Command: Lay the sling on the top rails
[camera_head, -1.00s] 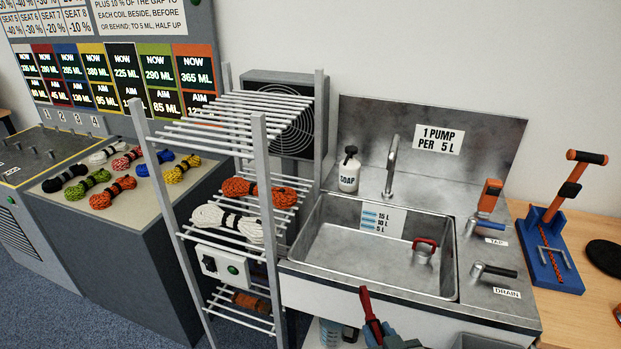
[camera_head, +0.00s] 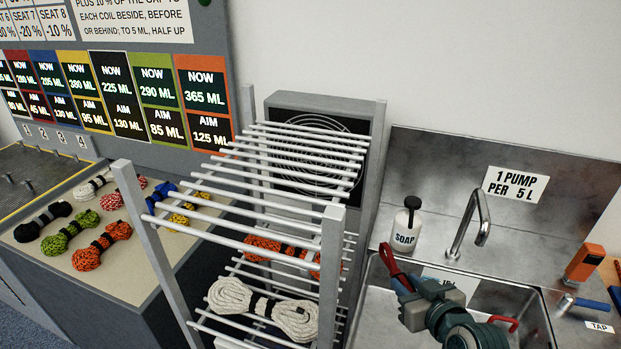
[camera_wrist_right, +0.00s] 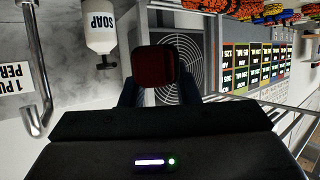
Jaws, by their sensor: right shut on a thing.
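My right gripper (camera_head: 406,285) is shut on a dark red strap-like piece, which I take for the sling (camera_head: 391,262). It sticks up from the jaws above the sink's left side, to the right of the rack. In the right wrist view the sling (camera_wrist_right: 155,66) shows as a dark red block between the fingers. The top rails (camera_head: 230,245) are a row of thin white bars across the rack's grey posts, and they look bare. My left gripper is not in view.
A soap bottle (camera_head: 406,226) and a curved tap (camera_head: 480,215) stand behind the sink. A fan box (camera_head: 325,103) stands behind the rack. A white coil (camera_head: 292,318) and an orange coil lie on the lower rails. Several coils lie on the left bench.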

